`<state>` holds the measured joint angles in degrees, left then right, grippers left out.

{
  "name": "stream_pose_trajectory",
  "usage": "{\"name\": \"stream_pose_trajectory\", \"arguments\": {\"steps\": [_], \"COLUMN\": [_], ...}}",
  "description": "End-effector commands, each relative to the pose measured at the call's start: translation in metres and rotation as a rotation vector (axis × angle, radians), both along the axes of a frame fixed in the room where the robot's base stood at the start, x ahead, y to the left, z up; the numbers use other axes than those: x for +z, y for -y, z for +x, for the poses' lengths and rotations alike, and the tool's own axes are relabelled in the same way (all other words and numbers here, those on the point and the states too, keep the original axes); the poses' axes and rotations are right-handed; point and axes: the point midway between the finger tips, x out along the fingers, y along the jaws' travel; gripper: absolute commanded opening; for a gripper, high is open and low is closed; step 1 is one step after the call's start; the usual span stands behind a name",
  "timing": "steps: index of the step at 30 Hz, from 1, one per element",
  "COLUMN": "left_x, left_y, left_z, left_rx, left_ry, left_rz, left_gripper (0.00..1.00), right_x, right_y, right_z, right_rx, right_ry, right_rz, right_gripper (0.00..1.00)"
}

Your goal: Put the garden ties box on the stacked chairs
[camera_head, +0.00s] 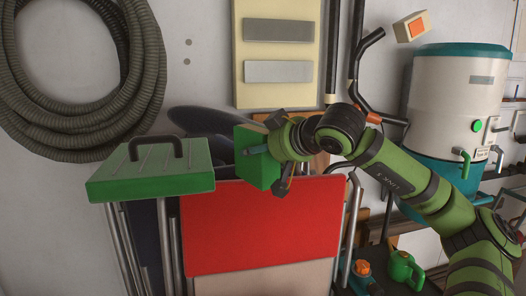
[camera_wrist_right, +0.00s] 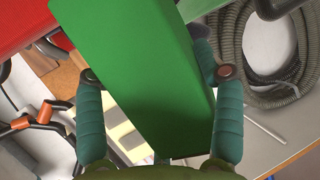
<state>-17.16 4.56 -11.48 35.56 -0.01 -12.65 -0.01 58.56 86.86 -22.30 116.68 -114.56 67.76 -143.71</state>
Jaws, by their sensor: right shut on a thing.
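The green garden ties box (camera_head: 256,172) is held in my right gripper (camera_head: 270,158), in the air just above the back edge of a red panel. In the right wrist view the box (camera_wrist_right: 140,65) fills the middle, between the two teal fingers of the right gripper (camera_wrist_right: 159,76). The red panel (camera_head: 255,228), with metal tubes beside it, appears to be part of the stacked chairs; how they are stacked is partly hidden. A gap between box and panel cannot be judged clearly. My left gripper is not in view.
A green slab with a dark handle (camera_head: 150,170) stands on metal legs left of the red panel. A coiled grey hose (camera_head: 82,150) hangs on the wall. A white and teal tank (camera_head: 455,105) and a green watering can (camera_head: 403,270) are at the right.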

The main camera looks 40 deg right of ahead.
Motion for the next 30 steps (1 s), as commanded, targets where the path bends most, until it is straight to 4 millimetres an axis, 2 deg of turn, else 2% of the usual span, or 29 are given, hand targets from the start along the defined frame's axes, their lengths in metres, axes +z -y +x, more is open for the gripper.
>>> {"name": "stream_pose_trajectory", "arguments": {"steps": [4, 5, 6, 7, 20, 23, 30], "left_x": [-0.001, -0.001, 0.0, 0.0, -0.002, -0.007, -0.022], "left_y": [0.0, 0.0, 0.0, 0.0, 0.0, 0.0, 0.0], "left_z": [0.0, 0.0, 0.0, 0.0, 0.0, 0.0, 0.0], "left_rx": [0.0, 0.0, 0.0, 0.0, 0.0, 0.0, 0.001], "left_ry": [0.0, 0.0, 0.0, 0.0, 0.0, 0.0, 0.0], "left_rz": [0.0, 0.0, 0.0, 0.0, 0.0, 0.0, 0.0], "left_gripper": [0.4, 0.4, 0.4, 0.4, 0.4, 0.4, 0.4], "right_x": [-0.001, -0.002, -0.001, -0.001, 0.002, 0.006, 0.025], "right_y": [0.0, 0.0, 0.0, 0.0, 0.0, -0.001, -0.007], "right_z": [0.0, 0.0, 0.0, 0.0, -0.004, -0.016, -0.063], "right_rx": [0.0, 0.0, 0.0, 0.0, -0.001, -0.002, -0.004], "right_ry": [0.0, -0.002, -0.001, -0.001, 0.001, 0.002, 0.003], "right_rz": [0.0, 0.0, 0.0, 0.0, -0.001, -0.002, -0.003], "right_gripper": [0.33, 0.72, 0.88, 0.93, 0.93, 0.93, 0.93]}}
